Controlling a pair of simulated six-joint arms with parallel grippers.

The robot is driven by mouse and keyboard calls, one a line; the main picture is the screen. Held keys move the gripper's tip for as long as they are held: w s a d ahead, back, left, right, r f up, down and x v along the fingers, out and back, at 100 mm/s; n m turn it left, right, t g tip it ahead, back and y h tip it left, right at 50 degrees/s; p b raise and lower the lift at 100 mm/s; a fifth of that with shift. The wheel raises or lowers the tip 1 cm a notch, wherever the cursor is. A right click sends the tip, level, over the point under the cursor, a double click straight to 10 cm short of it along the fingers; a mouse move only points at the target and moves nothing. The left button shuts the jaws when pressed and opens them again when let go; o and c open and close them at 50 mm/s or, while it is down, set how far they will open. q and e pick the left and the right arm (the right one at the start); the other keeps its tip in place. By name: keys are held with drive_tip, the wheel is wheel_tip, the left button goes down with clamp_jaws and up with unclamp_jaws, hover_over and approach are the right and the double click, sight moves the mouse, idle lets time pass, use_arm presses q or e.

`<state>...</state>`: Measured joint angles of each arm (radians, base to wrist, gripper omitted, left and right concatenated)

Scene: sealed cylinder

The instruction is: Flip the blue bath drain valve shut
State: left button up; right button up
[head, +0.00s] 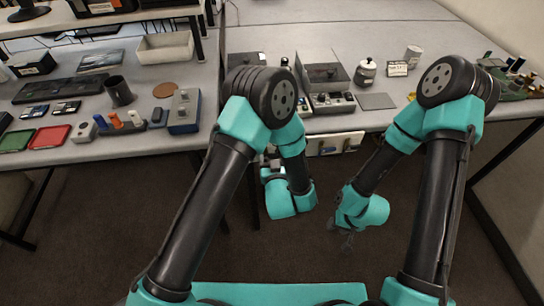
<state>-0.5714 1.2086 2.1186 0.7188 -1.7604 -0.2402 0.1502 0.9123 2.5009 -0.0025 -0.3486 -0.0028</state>
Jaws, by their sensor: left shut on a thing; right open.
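A pale panel (336,143) with small fittings hangs at the front edge of the right bench. A small bluish lever (327,150) seems to show on it, too small to tell its position. My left gripper (269,160) is at the bench front, to the left of the visible part of the panel. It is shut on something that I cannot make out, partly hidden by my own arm. My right gripper (347,243) is open and empty, low over the floor, pointing down and apart from the panel.
The right bench carries a box with an open lid (325,76), a lidded jar (365,72), a can (412,57) and a grey plate (376,101). The left bench holds a dark mug (120,91), trays and small blocks. The floor between my arms is clear.

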use_arm(q)
drive_tip(key=o, duration=0.9)
drive_tip(key=shift+s, duration=0.1)
drive_tip(key=s, duration=0.5)
drive_tip(key=s+d, duration=0.1)
drive_tip(key=s, duration=0.5)
drive_tip(key=s+d, duration=0.1)
drive_tip(key=s, duration=0.5)
drive_tip(key=shift+d, duration=0.25)
